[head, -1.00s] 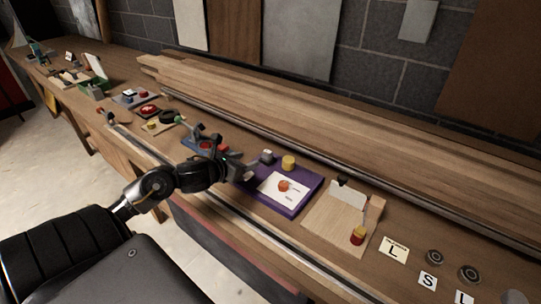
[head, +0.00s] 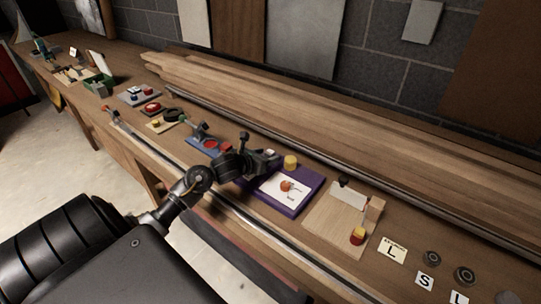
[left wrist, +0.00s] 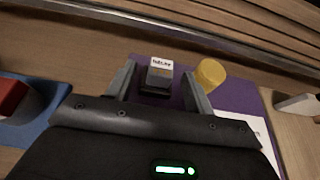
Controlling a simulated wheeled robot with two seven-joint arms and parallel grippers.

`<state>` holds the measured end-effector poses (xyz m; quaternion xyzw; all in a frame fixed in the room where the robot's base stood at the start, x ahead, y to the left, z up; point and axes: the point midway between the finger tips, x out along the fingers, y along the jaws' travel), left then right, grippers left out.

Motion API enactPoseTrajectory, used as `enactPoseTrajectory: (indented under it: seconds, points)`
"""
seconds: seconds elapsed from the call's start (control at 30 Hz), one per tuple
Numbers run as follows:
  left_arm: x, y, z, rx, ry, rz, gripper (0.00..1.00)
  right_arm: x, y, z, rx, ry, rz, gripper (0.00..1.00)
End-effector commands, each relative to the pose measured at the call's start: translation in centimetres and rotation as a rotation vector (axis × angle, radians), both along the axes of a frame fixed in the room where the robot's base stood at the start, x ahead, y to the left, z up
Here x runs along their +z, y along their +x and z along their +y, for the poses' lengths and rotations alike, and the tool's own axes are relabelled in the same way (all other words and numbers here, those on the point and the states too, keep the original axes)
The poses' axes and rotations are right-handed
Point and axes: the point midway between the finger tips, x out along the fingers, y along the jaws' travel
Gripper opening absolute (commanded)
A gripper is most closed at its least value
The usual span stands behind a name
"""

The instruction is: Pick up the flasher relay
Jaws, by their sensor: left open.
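The flasher relay (left wrist: 161,72) is a small dark block with a pale, lettered top face. In the left wrist view it stands on the purple board (left wrist: 236,98), between the fingertips of my left gripper (left wrist: 159,82). The fingers are open, one on each side of it; I cannot tell whether either touches it. In the head view my left gripper (head: 265,162) is over the back left of the purple board (head: 297,203) and largely hides the relay. My right gripper is not in view.
A yellow cylinder (left wrist: 209,72) stands just right of the relay, close to the right finger. A blue tray (head: 200,145) with red parts is to the left. A wooden board (head: 335,225) is to the right.

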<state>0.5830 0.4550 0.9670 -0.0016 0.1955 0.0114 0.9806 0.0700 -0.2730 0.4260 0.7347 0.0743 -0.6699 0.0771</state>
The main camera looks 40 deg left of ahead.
Motion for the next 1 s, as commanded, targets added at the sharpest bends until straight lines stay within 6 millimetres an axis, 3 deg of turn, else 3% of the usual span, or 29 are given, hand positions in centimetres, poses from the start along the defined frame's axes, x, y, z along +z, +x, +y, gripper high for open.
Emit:
enactPoseTrajectory:
  seconds: [0.17, 0.5, 0.8, 1.0]
  points:
    - [0.0, 0.0, 0.0, 0.0, 0.0, 0.0, 0.5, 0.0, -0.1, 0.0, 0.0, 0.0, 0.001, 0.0]
    - [0.0, 0.0, 0.0, -0.001, 0.0, 0.0, 0.06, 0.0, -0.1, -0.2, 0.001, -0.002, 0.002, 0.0]
    - [0.2, 0.0, 0.0, -0.002, 0.002, -0.002, 0.04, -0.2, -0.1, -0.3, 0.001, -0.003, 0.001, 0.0]
    - [1.7, 0.0, 0.0, -0.002, 0.005, -0.005, 0.04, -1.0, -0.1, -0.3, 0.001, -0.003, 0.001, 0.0]
